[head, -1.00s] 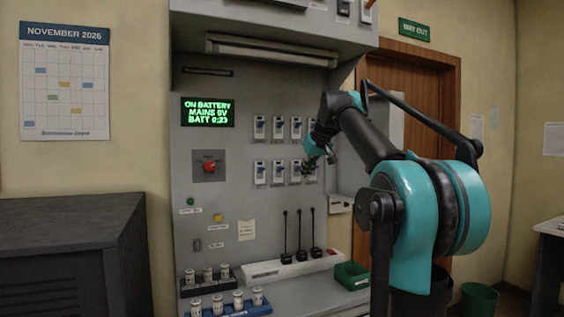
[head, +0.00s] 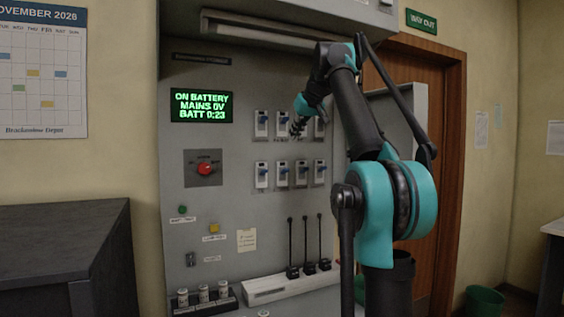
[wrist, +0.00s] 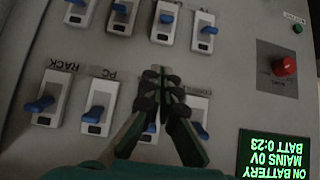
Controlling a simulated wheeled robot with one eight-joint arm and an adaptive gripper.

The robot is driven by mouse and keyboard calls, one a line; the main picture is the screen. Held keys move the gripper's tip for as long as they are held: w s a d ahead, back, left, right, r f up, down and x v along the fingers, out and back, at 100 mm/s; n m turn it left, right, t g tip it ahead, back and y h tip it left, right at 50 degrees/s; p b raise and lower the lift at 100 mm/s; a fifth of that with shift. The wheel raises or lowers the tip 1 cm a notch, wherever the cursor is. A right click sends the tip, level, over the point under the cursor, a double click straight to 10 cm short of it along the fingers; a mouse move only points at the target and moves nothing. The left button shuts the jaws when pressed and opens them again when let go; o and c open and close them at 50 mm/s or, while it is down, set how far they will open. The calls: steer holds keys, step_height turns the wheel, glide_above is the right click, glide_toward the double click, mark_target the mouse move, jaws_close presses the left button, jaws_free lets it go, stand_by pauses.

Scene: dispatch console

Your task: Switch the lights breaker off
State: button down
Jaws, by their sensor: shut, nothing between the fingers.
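Two rows of white breakers with blue levers are on the grey panel: an upper row (head: 261,124) and a lower row (head: 262,175). In the wrist view, which is upside down, two upper-row breakers carry the labels PC (wrist: 98,105) and RACK (wrist: 47,100). I cannot read a lights label on any breaker. My gripper (head: 298,128) is shut and empty in front of the upper row. In the wrist view its fingertips (wrist: 161,78) cover part of the breaker beside PC (wrist: 150,128) and its label. Contact with a lever cannot be told.
A green display (head: 202,106) reads on battery, mains 0V. A red rotary knob (head: 204,168) sits left of the lower row. Upright black levers (head: 306,245) stand below the breakers. A hood (head: 265,32) overhangs the panel above.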

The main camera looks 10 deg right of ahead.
steer(key=shift+w, duration=0.15)
steer(key=shift+a, duration=0.1)
glide_above(285, 171)
steer(key=w, duration=0.2)
steer(key=f, duration=0.6)
steer(key=shift+s+d+f, duration=0.2)
steer(key=f, duration=0.1)
steer(key=s+f, duration=0.1)
steer(key=shift+d+f, duration=0.2)
steer(key=shift+f, duration=0.1)
steer(key=shift+s+f, duration=0.25)
steer(key=shift+f, duration=0.35)
